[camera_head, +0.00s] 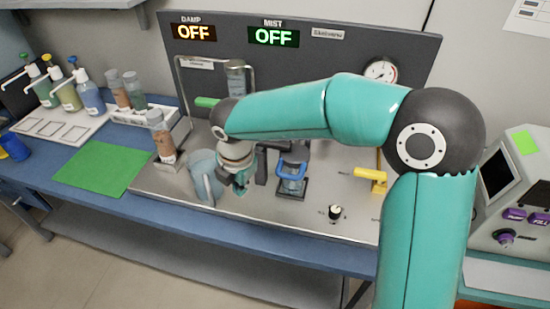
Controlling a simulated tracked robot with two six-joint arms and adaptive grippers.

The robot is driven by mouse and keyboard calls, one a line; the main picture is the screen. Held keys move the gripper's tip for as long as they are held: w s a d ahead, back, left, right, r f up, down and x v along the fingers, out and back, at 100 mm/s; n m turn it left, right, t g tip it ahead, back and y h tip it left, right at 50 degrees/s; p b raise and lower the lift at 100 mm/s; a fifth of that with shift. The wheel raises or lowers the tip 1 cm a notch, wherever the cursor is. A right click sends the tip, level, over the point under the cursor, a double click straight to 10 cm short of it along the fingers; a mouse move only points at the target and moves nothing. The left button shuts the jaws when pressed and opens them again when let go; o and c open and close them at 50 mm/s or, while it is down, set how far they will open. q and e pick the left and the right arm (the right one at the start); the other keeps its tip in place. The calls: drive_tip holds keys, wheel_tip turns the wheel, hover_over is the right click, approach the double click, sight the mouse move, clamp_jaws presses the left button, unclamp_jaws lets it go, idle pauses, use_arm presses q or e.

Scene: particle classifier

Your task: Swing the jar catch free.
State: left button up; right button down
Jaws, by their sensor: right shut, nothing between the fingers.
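My right arm reaches in from the right over the steel deck, and its gripper (240,187) points down beside a clear beaker-like vessel (204,172). The fingers are shut and empty; whether they touch anything is hard to tell at this size. Just right of it stands a small clear jar with a blue looped part (292,172) in a dark holder. A green handle (207,102) sticks out left of a grey-topped cylinder (235,78) on the back panel. I cannot tell which part is the jar catch; my arm hides much of the middle. My left gripper is not in view.
A brown-filled jar (161,138) stands left, near a green mat (104,167). Pump bottles (90,92) are farther left.

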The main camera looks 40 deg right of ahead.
sight(273, 146)
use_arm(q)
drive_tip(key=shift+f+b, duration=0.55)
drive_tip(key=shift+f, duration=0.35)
use_arm(e)
drive_tip(key=s+d+r+n+h, duration=0.1)
drive_tip(key=d+r+n, duration=0.1)
drive_tip(key=r, duration=0.4)
drive_tip(key=s+d+r+n+t+h, duration=0.1)
drive_tip(key=d+r+n, duration=0.1)
drive_tip(key=d+r, duration=0.2)
wheel_tip(273, 146, up, 3)
drive_tip(key=shift+s+f+h, duration=0.15)
drive_tip(key=shift+s+h, duration=0.1)
drive_tip(key=shift+h, duration=0.15)
drive_tip(key=shift+d+f, duration=0.1)
drive_tip(key=shift+d, duration=0.05)
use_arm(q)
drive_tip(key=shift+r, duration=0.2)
use_arm(e)
drive_tip(key=w+d+f, duration=0.5)
drive_tip(key=f, duration=0.4)
drive_tip(key=shift+d, duration=0.4)
drive_tip(key=shift+f, duration=0.1)
